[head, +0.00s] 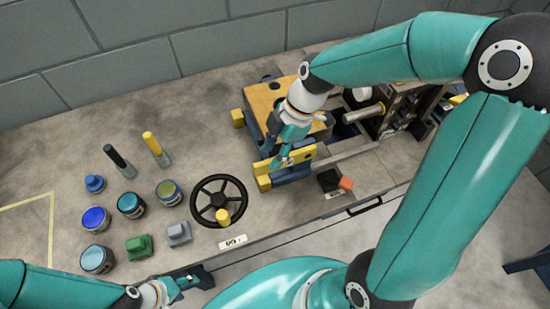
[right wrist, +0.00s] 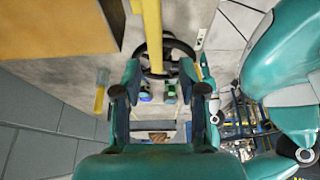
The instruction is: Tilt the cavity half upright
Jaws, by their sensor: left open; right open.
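A tan-orange block with a dark hole, which looks like the cavity half (head: 262,97), lies flat in a blue cradle with yellow ends. It also shows in the right wrist view (right wrist: 60,28). A yellow bar (head: 304,155) runs along the cradle's front side. My right gripper (head: 279,162) is open at this bar. In the right wrist view the bar (right wrist: 152,30) appears between the open fingers (right wrist: 160,104); I cannot tell whether they touch it. My left gripper (head: 189,280) is open and empty at the bench's front edge.
A black handwheel (head: 202,208) with a yellow knob stands left of the cradle. Several jars, two upright handled tools, and green (head: 139,247) and grey (head: 178,233) blocks stand further left. A dark mould assembly (head: 398,108) with a metal rod is at right. Small black and orange pieces (head: 346,184) lie in front.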

